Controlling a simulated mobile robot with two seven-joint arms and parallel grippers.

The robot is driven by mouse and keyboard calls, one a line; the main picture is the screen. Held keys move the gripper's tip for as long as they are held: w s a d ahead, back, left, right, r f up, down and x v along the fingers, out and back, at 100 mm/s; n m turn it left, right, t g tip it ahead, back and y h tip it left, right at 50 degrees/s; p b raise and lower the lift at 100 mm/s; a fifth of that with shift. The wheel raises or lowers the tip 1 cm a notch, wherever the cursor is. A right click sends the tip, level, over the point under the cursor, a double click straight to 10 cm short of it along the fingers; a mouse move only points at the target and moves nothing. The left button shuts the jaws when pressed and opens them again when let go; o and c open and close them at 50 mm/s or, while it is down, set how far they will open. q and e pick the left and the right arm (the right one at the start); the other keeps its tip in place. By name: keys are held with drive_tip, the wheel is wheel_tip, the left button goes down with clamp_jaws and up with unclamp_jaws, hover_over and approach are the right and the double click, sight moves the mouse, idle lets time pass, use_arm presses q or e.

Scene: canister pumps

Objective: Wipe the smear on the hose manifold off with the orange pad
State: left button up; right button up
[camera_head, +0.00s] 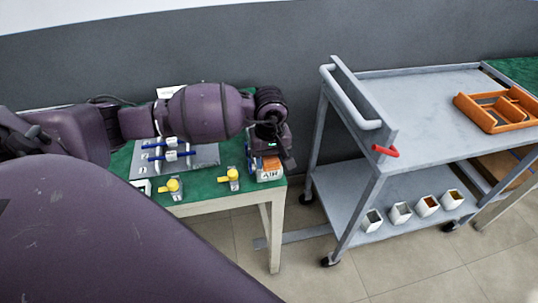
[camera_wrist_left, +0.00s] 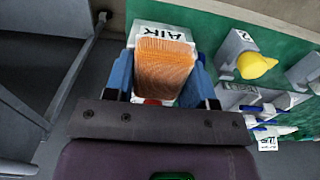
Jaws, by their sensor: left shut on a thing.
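My left gripper (camera_head: 268,150) is over the right end of the green bench, shut on the orange pad (camera_wrist_left: 165,65). In the left wrist view its blue fingers stand on either side of the ribbed pad. The pad is in front of a white block marked AIR (camera_wrist_left: 160,33), which also shows in the head view (camera_head: 269,176); I cannot tell whether they touch. A grey plate with blue hoses (camera_head: 205,158), perhaps the hose manifold, lies on the bench, partly hidden by my left arm. I cannot make out a smear. My right gripper is not in view.
Two yellow knobs on blocks (camera_head: 172,186) (camera_head: 231,176) stand along the front of the bench. A grey cart (camera_head: 420,90) to the right carries an orange tray (camera_head: 497,108) on top and several white cups (camera_head: 400,213) below. Floor is open in front.

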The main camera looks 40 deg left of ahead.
use_arm(q)
drive_tip(key=shift+a, duration=0.1)
drive_tip(key=shift+w+a+f+b, duration=0.15)
drive_tip(key=shift+w+a+b, duration=0.4)
drive_tip(key=shift+w+a, duration=0.3)
drive_tip(key=shift+s+d, duration=0.15)
drive_tip(key=shift+s, duration=0.05)
drive_tip(key=shift+s+d, duration=0.45)
drive_tip(key=shift+d, duration=0.1)
drive_tip(key=shift+s+d+f, duration=0.15)
drive_tip(key=shift+s+d, duration=0.1)
drive_tip(key=shift+s, duration=0.05)
idle(0.3)
